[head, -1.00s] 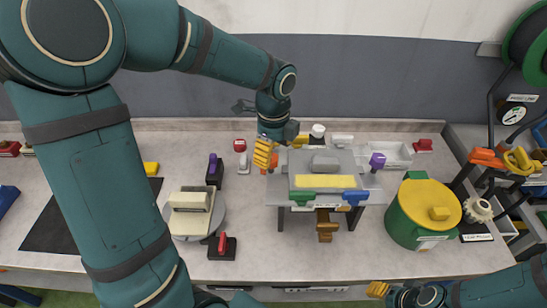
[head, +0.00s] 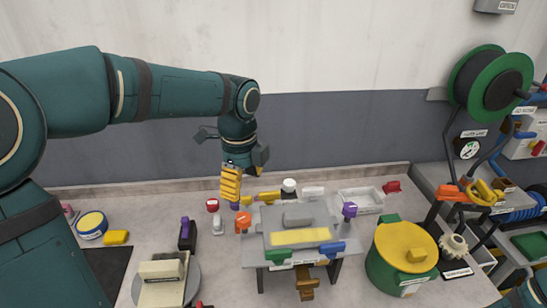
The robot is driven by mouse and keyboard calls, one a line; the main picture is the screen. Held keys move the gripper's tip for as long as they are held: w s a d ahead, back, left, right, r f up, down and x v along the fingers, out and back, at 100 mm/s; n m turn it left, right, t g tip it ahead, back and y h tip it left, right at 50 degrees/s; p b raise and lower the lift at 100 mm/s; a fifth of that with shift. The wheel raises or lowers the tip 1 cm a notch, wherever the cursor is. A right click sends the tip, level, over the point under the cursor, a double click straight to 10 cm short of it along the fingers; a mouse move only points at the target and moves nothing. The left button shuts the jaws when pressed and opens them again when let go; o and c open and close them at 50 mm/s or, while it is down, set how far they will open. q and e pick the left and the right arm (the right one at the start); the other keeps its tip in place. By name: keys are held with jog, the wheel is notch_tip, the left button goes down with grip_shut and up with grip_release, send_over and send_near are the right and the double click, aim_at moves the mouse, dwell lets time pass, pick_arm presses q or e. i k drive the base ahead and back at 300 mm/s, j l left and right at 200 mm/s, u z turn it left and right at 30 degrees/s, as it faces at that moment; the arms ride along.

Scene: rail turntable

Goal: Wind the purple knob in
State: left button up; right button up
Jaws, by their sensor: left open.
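The purple knob (head: 349,210) stands at the right end of a grey fixture (head: 297,216) with a yellow panel. An orange knob (head: 242,222) is at the fixture's left end. My left gripper (head: 230,190), with yellow fingers, hangs up and left of the orange knob and well left of the purple knob. It is open and appears empty. A small purple piece (head: 234,206) shows just below its fingers; I cannot tell whether they touch. My right gripper is out of view.
A green pot with a yellow lid (head: 408,245) stands right of the fixture. A purple-handled lever (head: 186,232) and a turntable (head: 190,284) are to the left. A white tray (head: 362,201) lies behind the purple knob. A wall closes off the back.

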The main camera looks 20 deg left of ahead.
aim_at(350, 210)
jog(key=k, duration=1)
